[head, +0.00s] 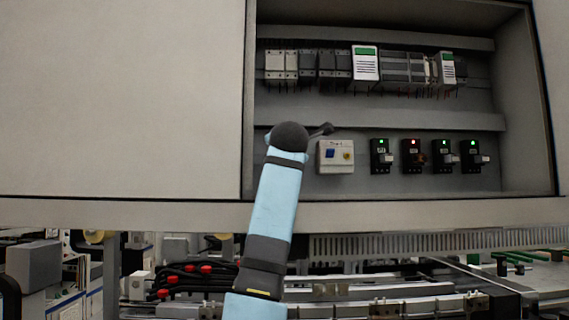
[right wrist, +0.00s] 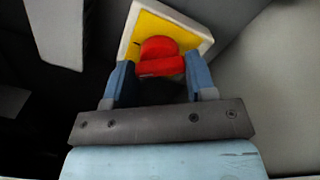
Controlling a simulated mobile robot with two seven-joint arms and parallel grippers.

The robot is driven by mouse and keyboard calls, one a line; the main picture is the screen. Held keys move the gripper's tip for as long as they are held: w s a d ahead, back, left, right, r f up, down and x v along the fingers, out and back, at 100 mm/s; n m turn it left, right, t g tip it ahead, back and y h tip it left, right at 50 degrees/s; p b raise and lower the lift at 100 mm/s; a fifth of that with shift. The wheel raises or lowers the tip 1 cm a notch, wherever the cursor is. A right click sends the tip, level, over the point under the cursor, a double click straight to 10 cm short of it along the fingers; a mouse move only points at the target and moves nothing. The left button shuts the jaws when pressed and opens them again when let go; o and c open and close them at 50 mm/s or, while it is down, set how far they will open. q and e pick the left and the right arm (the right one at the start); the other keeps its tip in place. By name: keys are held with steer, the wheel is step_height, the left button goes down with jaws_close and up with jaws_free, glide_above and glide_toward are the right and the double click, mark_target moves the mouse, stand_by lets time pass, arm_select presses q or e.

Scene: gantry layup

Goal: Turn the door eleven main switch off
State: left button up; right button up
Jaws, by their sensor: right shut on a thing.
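In the right wrist view a red rotary switch (right wrist: 157,46) sits on a yellow plate (right wrist: 148,26) with a white surround. My right gripper (right wrist: 158,68) is shut on the red handle, one blue finger at each end of its bar. The bar lies nearly level across that picture. I see no door number on the switch in these frames. In the head view, one of my arms reaches up from the bottom into the open cabinet (head: 405,123); its gripper and the red switch do not show there. My left gripper is not in view.
Terminal and relay modules (head: 366,63) line the upper rail. A closed grey panel (head: 120,100) fills the left.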

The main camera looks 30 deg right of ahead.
steer(key=shift+n+b, duration=3)
steer(key=shift+n, duration=2.3)
steer(key=o, duration=0.9)
steer(key=shift+o, duration=0.2)
